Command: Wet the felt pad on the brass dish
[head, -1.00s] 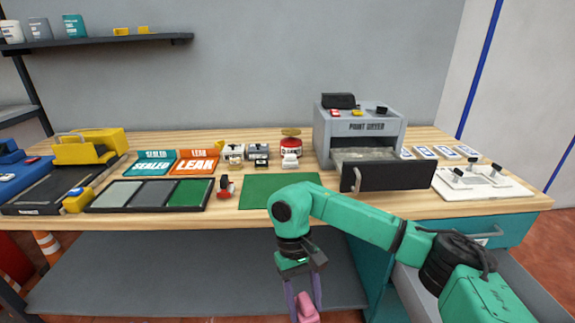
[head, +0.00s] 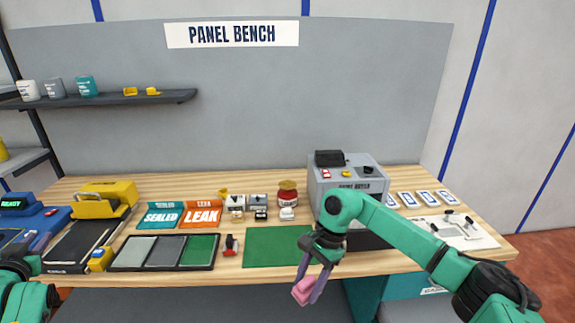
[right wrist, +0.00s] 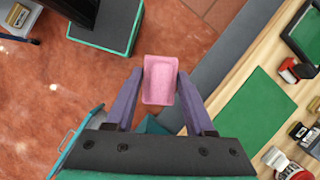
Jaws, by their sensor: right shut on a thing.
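My right gripper (head: 309,293) is shut on a small pink block (head: 303,291) and holds it in front of the bench's front edge. In the right wrist view the pink block (right wrist: 160,80) sits between the purple fingers (right wrist: 160,92), over the floor. A round brownish-gold thing (head: 288,184), perhaps the brass dish, shows at or just behind the top of a red and white jar (head: 288,199) at the middle back of the bench. I cannot make out a felt pad on it. Of my left arm only a green part shows at the lower left; its gripper is out of view.
A green mat (head: 275,248) lies bare near the front edge. A black three-part tray (head: 163,268) and a small red-and-black tool (head: 230,245) are left of it. The grey dryer (head: 345,172) stands behind my right arm. Small black-and-white items (head: 258,203) stand beside the jar.

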